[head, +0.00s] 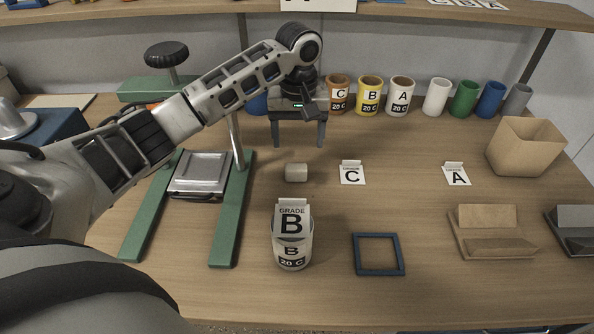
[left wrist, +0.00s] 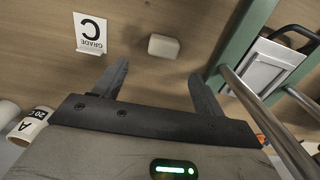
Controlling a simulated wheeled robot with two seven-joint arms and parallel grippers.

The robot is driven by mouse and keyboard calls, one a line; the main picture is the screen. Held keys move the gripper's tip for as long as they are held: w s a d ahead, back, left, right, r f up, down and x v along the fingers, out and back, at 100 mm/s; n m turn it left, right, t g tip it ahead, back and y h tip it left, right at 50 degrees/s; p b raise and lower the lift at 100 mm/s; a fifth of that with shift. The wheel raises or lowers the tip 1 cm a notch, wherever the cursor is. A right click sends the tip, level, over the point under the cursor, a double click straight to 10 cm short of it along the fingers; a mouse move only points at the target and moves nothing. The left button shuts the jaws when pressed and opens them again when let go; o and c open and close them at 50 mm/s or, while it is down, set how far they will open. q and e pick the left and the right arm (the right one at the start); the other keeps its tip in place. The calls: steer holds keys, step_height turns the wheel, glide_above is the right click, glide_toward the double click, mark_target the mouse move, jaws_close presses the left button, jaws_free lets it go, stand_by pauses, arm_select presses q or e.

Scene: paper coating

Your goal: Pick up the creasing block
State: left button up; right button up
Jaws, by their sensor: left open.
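A small pale block with rounded edges, which looks like the creasing block (head: 296,172), lies on the wooden table in the middle of the head view. It also shows in the left wrist view (left wrist: 164,46), just beyond the fingertips and roughly centred between them. My left gripper (head: 297,142) is open and empty, pointing down on the far side of the block. Its two spread fingers also show in the left wrist view (left wrist: 158,72). They do not touch the block. My right gripper is not in view.
A green press frame (head: 230,220) stands left of the block. A cup (head: 292,262) with a grade B card stands nearer, beside a blue square frame (head: 378,273). Cards C (head: 352,175) and A (head: 456,176) stand right. Several cups line the back.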

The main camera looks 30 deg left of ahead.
mark_target(296, 166)
arm_select(q)
step_height(296, 166, down, 2)
steer(key=shift+f, duration=0.25)
steer(key=f, duration=0.2)
steer(key=s+f, duration=0.1)
steer(key=f, duration=0.1)
steer(key=shift+p, duration=0.4)
steer(key=shift+f, duration=0.55)
steer(key=c, duration=1)
